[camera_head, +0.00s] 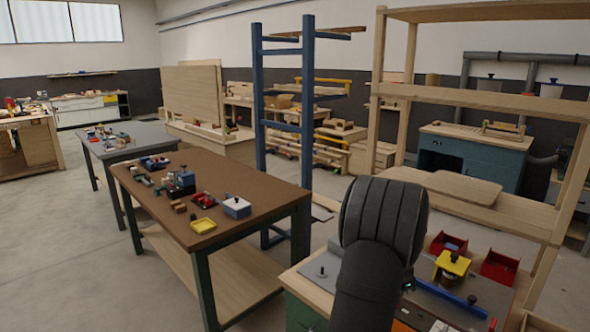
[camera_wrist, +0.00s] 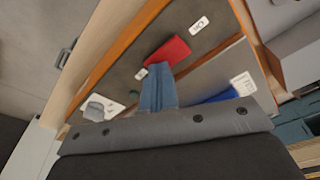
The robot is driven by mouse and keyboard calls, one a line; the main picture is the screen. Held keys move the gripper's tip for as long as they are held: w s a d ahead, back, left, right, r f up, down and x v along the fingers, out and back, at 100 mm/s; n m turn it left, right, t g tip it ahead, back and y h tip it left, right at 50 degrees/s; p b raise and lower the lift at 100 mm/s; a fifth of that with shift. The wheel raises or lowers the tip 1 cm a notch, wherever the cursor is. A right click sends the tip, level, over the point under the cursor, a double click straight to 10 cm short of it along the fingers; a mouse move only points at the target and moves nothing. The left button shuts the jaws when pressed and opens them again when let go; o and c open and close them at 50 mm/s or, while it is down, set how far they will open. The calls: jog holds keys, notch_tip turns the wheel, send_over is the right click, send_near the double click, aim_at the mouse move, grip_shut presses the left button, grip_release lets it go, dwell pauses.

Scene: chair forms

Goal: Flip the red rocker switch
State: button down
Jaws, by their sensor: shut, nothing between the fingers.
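A red, flat-looking piece (camera_wrist: 168,51), likely the red rocker switch, lies on a dark panel (camera_wrist: 208,61) in the wrist view. My gripper (camera_wrist: 160,67) is shut and empty, its blue-grey fingers pointing at the near edge of the red piece. I cannot tell whether the tips touch it. Which way the rocker is tilted is not clear. In the head view my dark arm covers part of the bench, and I cannot make out the rocker or my fingers there.
A white label (camera_wrist: 199,25) and a blue piece (camera_wrist: 222,96) lie on the panel. A pale grey part (camera_wrist: 97,107) sits at its left. In the head view, red bins (camera_head: 499,267), a yellow-topped block (camera_head: 454,262) and a blue bar (camera_head: 452,300) crowd the bench right of my arm.

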notch_tip(320, 180, up, 7)
dwell(0.8)
jog(key=shift+f, duration=0.1)
jog(key=shift+f, duration=3.45)
notch_tip(320, 180, up, 9)
